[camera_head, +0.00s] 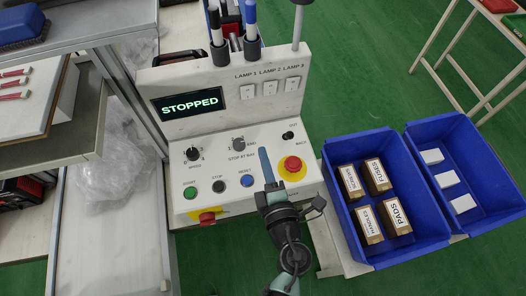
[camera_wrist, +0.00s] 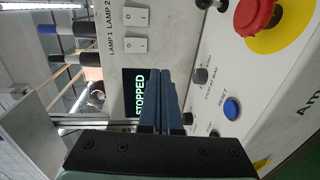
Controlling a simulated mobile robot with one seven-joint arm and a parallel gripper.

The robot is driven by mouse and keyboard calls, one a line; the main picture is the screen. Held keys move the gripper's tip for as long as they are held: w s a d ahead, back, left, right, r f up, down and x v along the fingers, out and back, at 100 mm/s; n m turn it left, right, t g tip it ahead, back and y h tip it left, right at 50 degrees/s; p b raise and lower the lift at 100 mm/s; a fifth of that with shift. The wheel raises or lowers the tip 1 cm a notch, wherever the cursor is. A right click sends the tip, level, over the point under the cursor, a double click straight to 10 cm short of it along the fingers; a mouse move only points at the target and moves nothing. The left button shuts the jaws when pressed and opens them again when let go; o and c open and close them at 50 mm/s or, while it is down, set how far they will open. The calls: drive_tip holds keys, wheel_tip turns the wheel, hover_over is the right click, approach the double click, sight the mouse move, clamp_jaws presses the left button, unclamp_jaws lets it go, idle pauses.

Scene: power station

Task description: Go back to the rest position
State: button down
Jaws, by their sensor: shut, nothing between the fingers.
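My gripper (camera_head: 265,163) is shut and empty. In the head view it hovers over the sloped front of the white control panel (camera_head: 215,130), between the blue reset button (camera_head: 247,180) and the red emergency stop (camera_head: 292,164). In the wrist view the shut fingers (camera_wrist: 162,88) point at the panel, close to the display (camera_wrist: 140,92) that reads STOPPED. The display also shows in the head view (camera_head: 190,104). The gripper looks apart from the panel, but the exact gap cannot be told. My arm hides part of the panel's lower right.
A blue bin (camera_head: 347,227) with several labelled boxes stands right of the panel. Beside it another blue bin (camera_head: 470,222) holds white blocks. A grey shelf (camera_head: 75,160) stands at left. Marker pens (camera_head: 250,25) stand in holders on the panel top. A post (camera_head: 297,25) rises there.

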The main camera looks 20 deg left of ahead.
idle(0.4)
drive_tip(key=w+d+r+m+t+h, duration=0.3)
drive_tip(key=d+r+m+t, duration=0.15)
drive_tip(key=r, duration=0.85)
drive_tip(key=w+d+r+m+t+h, duration=0.25)
drive_tip(key=r+m, duration=0.25)
drive_tip(key=r, duration=0.7)
drive_tip(key=w+d+r+m+t+h, duration=0.3)
drive_tip(key=d+r+m+t, duration=0.15)
drive_tip(key=r, duration=0.85)
drive_tip(key=s+r+m+t, duration=0.1)
drive_tip(key=s+r+m, duration=0.4)
drive_tip(key=r, duration=0.6)
drive_tip(key=s+r+m+t, duration=0.1)
drive_tip(key=s+r+m, duration=0.4)
drive_tip(key=r, duration=0.6)
drive_tip(key=shift+s+a+r+m+h, duration=0.15)
drive_tip(key=shift+s+r+m+h, duration=0.25)
drive_tip(key=shift+s, duration=0.75)
